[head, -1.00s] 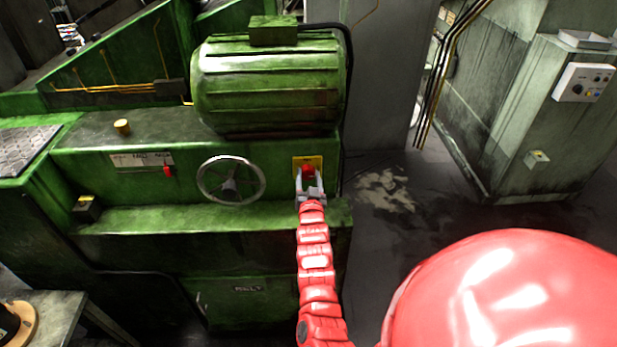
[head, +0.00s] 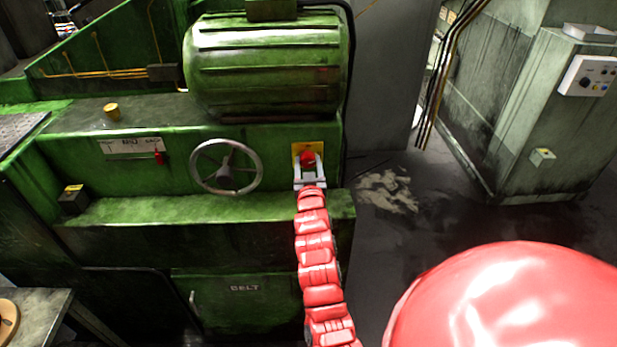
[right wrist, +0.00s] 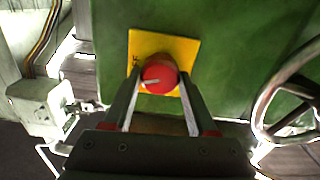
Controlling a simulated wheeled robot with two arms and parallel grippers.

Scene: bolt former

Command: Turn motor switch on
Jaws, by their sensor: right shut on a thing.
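The motor switch is a red round knob (head: 308,159) on a yellow plate (head: 298,148), on the front of the green machine. In the right wrist view the red knob (right wrist: 160,74) shows a pale mark on its face, pointing left and slightly down, and the yellow plate (right wrist: 187,48) sits behind it. My right gripper (head: 309,170) is at the knob, with one finger on each side of it, shut on it. The right wrist view also shows the gripper (right wrist: 160,84) around the knob. My left gripper is not in view.
A handwheel (head: 226,167) stands left of the switch. The big green motor (head: 265,65) is above it. A ledge (head: 180,212) juts out below. A grey cabinet with a control box (head: 587,76) stands at the right, with floor between.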

